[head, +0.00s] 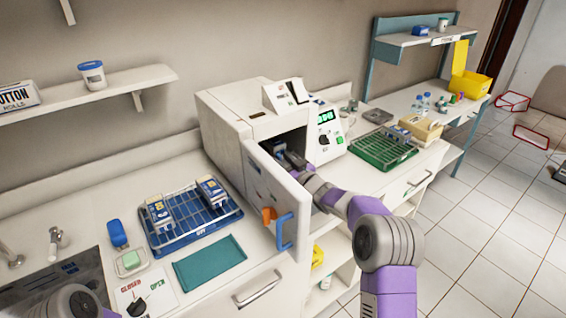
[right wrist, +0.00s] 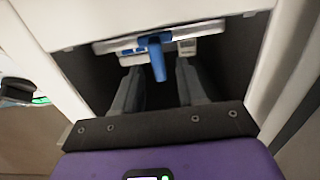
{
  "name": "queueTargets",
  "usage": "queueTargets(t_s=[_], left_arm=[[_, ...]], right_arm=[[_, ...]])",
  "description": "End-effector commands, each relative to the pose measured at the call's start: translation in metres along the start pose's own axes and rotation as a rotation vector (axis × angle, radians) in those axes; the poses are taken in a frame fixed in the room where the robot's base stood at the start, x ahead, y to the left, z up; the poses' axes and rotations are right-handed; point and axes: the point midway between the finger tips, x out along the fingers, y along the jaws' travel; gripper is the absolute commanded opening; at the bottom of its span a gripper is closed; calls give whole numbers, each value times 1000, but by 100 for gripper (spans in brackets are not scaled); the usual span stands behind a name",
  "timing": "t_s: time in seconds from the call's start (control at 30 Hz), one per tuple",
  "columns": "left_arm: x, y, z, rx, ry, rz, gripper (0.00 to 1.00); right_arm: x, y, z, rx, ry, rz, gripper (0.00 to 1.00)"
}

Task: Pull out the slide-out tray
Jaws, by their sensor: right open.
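The white box-shaped unit (head: 232,110) stands on the counter with its door (head: 275,190) open. My right gripper (head: 285,152) reaches into its opening. In the right wrist view, the slide-out tray's pale front edge (right wrist: 108,47) spans the dark chamber, with a blue handle (right wrist: 157,58) at its middle. My right gripper (right wrist: 159,68) is open, one finger on each side of the handle; gaps show on both sides. The tray is hidden in the head view. Of my left arm only a link shows at the bottom left; its gripper is out of view.
The open door with its blue handle (head: 285,231) stands close left of my right forearm. A blue rack (head: 186,238) with boxes and a teal tray (head: 211,262) lie left on the counter. A green rack (head: 366,154) stands right. Small labelled items lie inside the chamber.

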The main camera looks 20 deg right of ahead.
Motion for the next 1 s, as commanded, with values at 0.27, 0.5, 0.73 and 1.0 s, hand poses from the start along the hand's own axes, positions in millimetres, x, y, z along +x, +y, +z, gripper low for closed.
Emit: queueTargets(t_s=[0.27, 0.5, 0.73, 1.0], left_arm=[[0, 0, 0, 0, 0, 0, 43], [0, 0, 0, 0, 0, 0, 43], [0, 0, 0, 0, 0, 0, 43], [1, 0, 0, 0, 0, 0, 43]], right_arm=[[3, 0, 0, 0, 0, 0, 40], [3, 0, 0, 0, 0, 0, 13], [3, 0, 0, 0, 0, 0, 0], [2, -2, 0, 1, 0, -3, 0]])
